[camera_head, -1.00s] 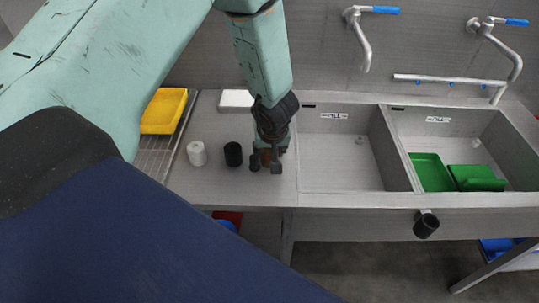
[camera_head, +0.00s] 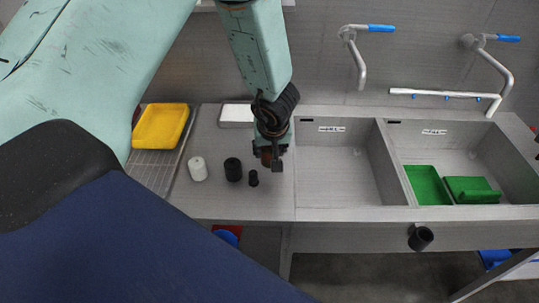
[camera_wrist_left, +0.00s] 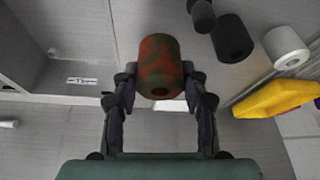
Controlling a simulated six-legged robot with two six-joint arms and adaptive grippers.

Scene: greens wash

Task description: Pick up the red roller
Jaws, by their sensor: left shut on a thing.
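The red roller (camera_wrist_left: 160,68), a short cylinder with dull green patches, sits between the fingers of my left gripper (camera_wrist_left: 160,92) in the left wrist view. The fingers are shut on its sides. In the head view my left gripper (camera_head: 268,160) is over the steel counter beside the left sink basin, and a reddish-brown bit of the roller (camera_head: 266,154) shows between its fingers. It appears to be clear of the counter. A dark part at the right edge of the head view may be my right gripper, but it is cut off.
A white roller (camera_head: 198,169), a black roller (camera_head: 233,169) and a smaller black piece (camera_head: 253,178) stand on the counter, left of the gripper. A yellow tray (camera_head: 160,127) is further left. Green items (camera_head: 472,190) lie in the right basin. Taps rise behind the basins.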

